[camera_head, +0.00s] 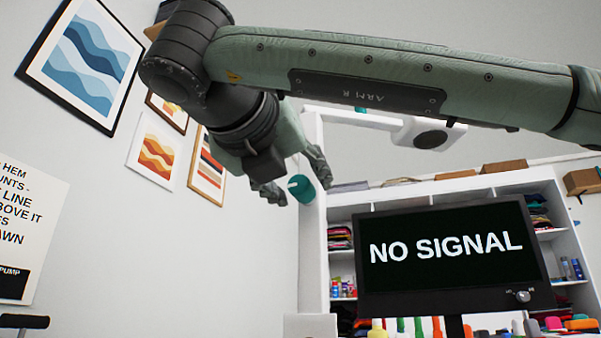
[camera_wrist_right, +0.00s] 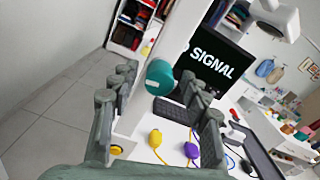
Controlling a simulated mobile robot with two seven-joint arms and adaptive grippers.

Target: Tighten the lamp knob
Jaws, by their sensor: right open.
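The teal lamp knob (camera_head: 302,189) sticks out from the side of the white lamp post (camera_head: 312,245). The lamp's white arm and head (camera_head: 428,132) extend to the right from the top of the post. My right gripper (camera_head: 295,178) is open, with a finger on each side of the knob. In the right wrist view the knob (camera_wrist_right: 159,78) lies between the open fingers (camera_wrist_right: 157,92), near their tips. Gaps show on both sides there, and I see no clear contact. My left gripper is in neither view.
A black monitor reading "NO SIGNAL" (camera_head: 448,250) stands right of the post, before shelves of folded cloth (camera_head: 340,238). Framed pictures (camera_head: 84,58) hang on the left wall.

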